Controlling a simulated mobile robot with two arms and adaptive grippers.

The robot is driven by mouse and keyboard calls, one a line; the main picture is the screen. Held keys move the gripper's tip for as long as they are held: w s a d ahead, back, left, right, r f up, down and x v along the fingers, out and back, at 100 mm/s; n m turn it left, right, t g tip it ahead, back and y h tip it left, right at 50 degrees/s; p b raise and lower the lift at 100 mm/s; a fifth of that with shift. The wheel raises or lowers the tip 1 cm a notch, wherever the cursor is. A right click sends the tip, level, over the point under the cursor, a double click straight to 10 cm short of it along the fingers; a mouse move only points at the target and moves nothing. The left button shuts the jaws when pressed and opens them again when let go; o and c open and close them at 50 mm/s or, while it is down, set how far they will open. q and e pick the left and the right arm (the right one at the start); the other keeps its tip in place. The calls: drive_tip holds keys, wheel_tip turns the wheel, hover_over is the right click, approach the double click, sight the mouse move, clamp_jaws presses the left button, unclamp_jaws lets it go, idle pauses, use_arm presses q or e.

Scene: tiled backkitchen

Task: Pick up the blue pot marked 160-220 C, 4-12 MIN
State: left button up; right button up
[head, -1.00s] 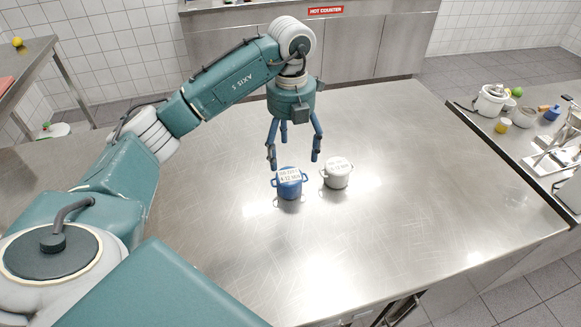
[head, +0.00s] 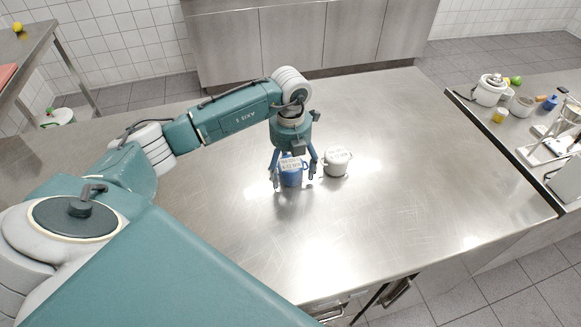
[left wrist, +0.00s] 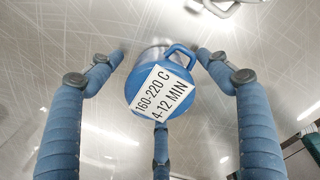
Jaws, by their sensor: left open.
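The blue pot (head: 291,179) stands upright on the steel table (head: 400,215), with a white label on its lid. In the left wrist view the blue pot (left wrist: 143,70) shows the label text 160-220 C, 4-12 MIN and a looped handle. My left gripper (head: 293,180) is open, pointing down, with its fingers spread around the blue pot. In the left wrist view the fingers of my left gripper (left wrist: 160,105) stand apart on several sides of the pot; I cannot tell whether any touches it. My right gripper is not in view.
A white pot (head: 337,163) with a label stands close to the right of the blue pot. A side counter at right holds a white cooker (head: 490,91), a yellow cup (head: 499,116) and other small items. The table's front and right are clear.

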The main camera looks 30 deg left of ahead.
use_arm(q)
drive_tip(key=shift+w, duration=0.1)
drive_tip(key=c, duration=1.5)
drive_tip(key=shift+c, duration=0.2)
